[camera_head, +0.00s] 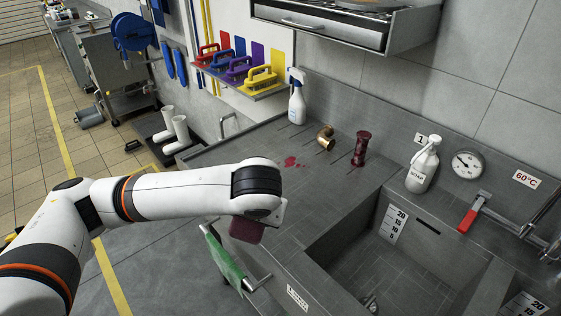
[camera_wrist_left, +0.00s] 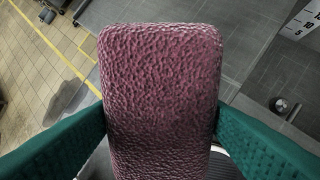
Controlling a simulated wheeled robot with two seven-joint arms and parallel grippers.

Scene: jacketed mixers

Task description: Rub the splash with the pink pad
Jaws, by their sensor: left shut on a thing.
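A pink pad (camera_wrist_left: 160,95) fills the middle of the left wrist view, gripped between the green fingers of my left gripper (camera_wrist_left: 160,140). In the head view the pad (camera_head: 247,229) shows as a dark pink block under the end of my left arm, above the front edge of the grey counter. The red splash (camera_head: 291,162) is a small patch with a few drops on the counter, farther back and to the right of the pad. The pad is apart from the splash. My right gripper is in neither view.
Behind the splash stand a spray bottle (camera_head: 297,97), a brass fitting (camera_head: 325,138) and a dark red part (camera_head: 361,149). A soap bottle (camera_head: 423,165) stands beside the sink (camera_head: 405,262) at right. A green cloth (camera_head: 224,260) hangs on a front rail. Counter around the splash is clear.

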